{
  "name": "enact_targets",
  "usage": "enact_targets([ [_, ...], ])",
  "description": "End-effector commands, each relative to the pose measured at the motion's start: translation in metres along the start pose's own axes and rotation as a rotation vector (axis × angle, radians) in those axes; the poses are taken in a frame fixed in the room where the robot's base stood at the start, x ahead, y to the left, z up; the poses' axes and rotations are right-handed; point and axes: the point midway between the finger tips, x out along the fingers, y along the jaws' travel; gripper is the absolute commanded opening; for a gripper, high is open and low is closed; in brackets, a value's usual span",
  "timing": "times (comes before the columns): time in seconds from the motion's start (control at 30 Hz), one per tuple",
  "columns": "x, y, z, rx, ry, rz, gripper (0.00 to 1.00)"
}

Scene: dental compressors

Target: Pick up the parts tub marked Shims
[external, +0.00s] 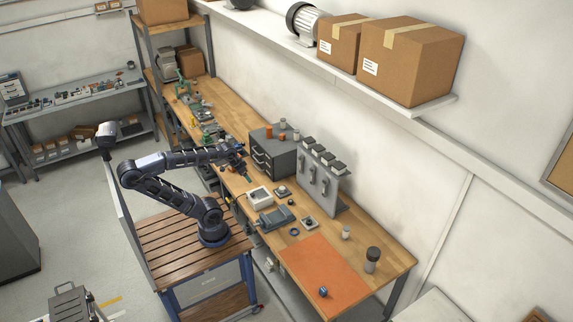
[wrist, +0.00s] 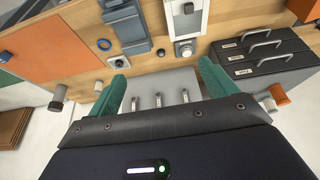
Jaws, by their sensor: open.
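My gripper (external: 241,158) is over the bench, in front of the dark drawer cabinet in the external view. In the wrist view its green fingers (wrist: 162,68) are wide apart with nothing held between them. A grey stand (wrist: 172,80) with several upright metal pieces shows beyond and between the fingers. In the external view several dark-topped boxes (external: 325,157) sit along the top of this stand (external: 338,196). No marking reading Shims is legible, so I cannot tell which thing is the Shims tub. The drawer cabinet (wrist: 258,60) has small white labels, too small to read.
An orange container (wrist: 279,94) and other small containers stand on the cabinet (external: 286,160). A white box (external: 259,198), a grey-blue vise-like tool (external: 275,218) and a blue ring (external: 294,232) lie on the bench. The orange mat (external: 315,268) is mostly clear.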

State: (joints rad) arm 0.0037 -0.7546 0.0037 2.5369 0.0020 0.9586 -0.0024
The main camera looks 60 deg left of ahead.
Motion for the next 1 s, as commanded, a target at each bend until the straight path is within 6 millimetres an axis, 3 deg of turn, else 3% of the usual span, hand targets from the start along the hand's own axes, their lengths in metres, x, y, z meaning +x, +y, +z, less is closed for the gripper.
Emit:
enact_targets([
  [0.27, 0.000, 0.000, -0.001, -0.001, 0.003, -0.001, 0.85],
  [0.37, 0.004, -0.003, -0.012, -0.005, 0.027, -0.008, 0.85],
  [0.47, 0.014, -0.008, -0.038, -0.013, 0.087, -0.022, 0.85],
  [0.8, 0.056, -0.034, -0.164, -0.031, 0.416, -0.071, 0.85],
  [1.0, 0.079, -0.047, -0.229, -0.024, 0.612, -0.074, 0.85],
])
